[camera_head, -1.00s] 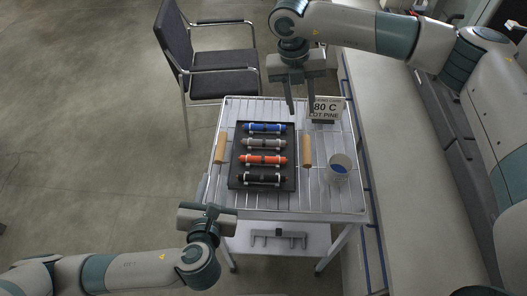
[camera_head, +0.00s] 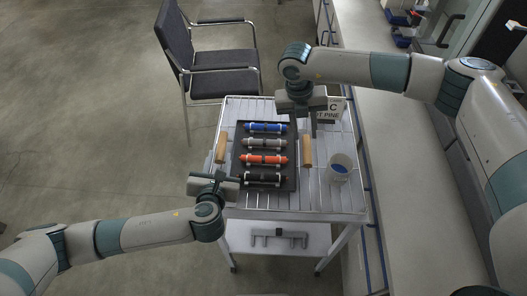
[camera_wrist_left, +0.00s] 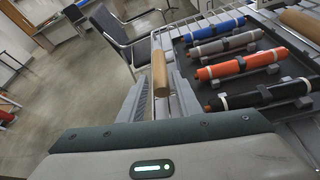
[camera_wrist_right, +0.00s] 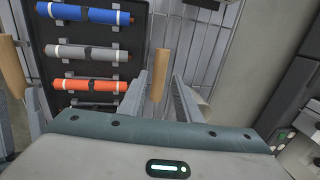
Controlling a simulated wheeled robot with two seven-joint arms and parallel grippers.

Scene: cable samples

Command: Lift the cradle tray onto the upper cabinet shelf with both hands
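The black cradle tray (camera_head: 236,160) lies on a wire-topped cart and holds blue, grey, orange and black cable samples. Wooden handles stand at its left side (camera_head: 221,148) and right side (camera_head: 306,150). My left gripper (camera_head: 216,182) is open near the left handle's front end; in the left wrist view that handle (camera_wrist_left: 160,74) shows between the spread fingers. My right gripper (camera_head: 303,128) is open near the right handle's back end; in the right wrist view that handle (camera_wrist_right: 160,72) shows between its fingers. Neither gripper visibly grips anything. The upper shelf cannot be made out.
A white cup with blue inside (camera_head: 340,167) stands right of the tray. A sign (camera_head: 336,110) stands behind it, partly hidden by my right gripper. A long counter (camera_head: 395,165) runs along the right. A dark chair (camera_head: 215,70) stands behind the cart (camera_head: 345,205).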

